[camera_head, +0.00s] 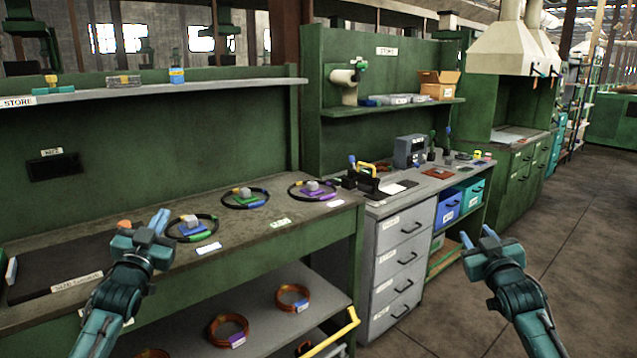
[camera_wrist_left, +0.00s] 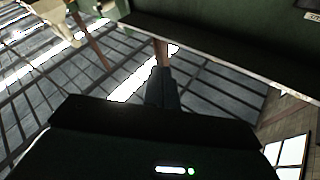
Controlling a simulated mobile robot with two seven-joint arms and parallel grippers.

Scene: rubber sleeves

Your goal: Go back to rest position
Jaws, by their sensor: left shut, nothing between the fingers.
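My left gripper (camera_head: 161,222) is raised in front of the left workbench, shut and empty. It covers part of the bench top behind it. In the left wrist view its dark closed fingers (camera_wrist_left: 161,88) point up toward the roof beams. My right gripper (camera_head: 476,236) is in front of the drawers and floor at the right, its two fingers spread apart with nothing between them. Three black rings with coloured sleeves lie on the workbench: a left ring (camera_head: 212,234), a middle ring (camera_head: 265,200) and a right ring (camera_head: 333,191).
The green workbench (camera_head: 335,218) has a lower shelf (camera_head: 262,306) with orange-brown rings (camera_head: 228,330). A grey drawer unit (camera_head: 402,262) and blue bins (camera_head: 449,207) stand to the right. A dark mat (camera_head: 60,268) lies at the bench's left. The floor (camera_head: 585,240) at right is clear.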

